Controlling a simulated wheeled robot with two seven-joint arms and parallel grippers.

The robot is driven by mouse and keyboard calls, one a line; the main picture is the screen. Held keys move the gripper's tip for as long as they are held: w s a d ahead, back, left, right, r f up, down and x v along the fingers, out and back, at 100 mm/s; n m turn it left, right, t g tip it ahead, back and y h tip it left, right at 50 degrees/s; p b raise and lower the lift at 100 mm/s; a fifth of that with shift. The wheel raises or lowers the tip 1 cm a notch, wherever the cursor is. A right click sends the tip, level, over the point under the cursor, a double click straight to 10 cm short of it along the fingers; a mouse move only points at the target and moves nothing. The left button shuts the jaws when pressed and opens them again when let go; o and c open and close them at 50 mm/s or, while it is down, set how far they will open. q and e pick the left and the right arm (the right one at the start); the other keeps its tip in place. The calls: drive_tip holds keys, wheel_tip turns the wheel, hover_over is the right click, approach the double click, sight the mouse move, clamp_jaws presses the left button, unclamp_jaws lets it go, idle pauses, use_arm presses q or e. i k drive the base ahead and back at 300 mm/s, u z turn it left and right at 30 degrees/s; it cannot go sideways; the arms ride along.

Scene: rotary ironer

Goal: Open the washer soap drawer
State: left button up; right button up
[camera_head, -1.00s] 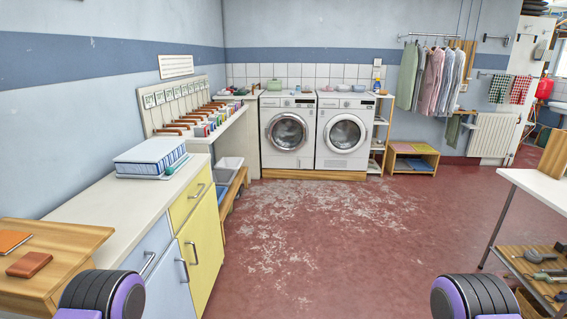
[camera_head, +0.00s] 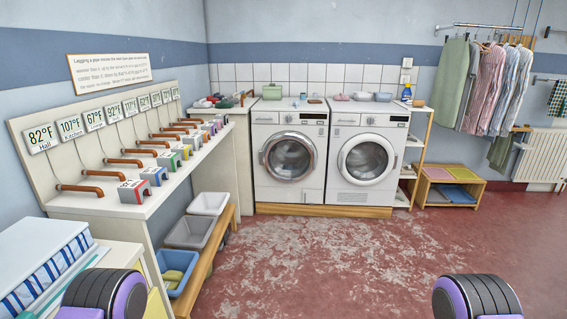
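Two white front-loading machines stand side by side on a wooden plinth against the tiled back wall. The left machine (camera_head: 290,160) has a round grey door, and a drawer panel (camera_head: 265,117) at its upper left looks closed. The right machine (camera_head: 367,160) has a round white-rimmed door, and a similar panel (camera_head: 345,119) at its upper left also looks closed. I cannot tell which one is the washer. Parts of my two arms show at the bottom edge, left and right. Neither gripper's fingers are in view, and both arms are well short of the machines.
A long counter with labelled gauges (camera_head: 107,125) and pipes lines the left wall. Plastic tubs (camera_head: 190,232) sit on a low wooden bench below it. A shelf (camera_head: 421,150) and low rack (camera_head: 449,188) stand right of the machines. The red floor (camera_head: 330,260) ahead is clear.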

sight(264, 117)
drive_tip(key=i, duration=4.4)
drive_tip(key=z, duration=0.05)
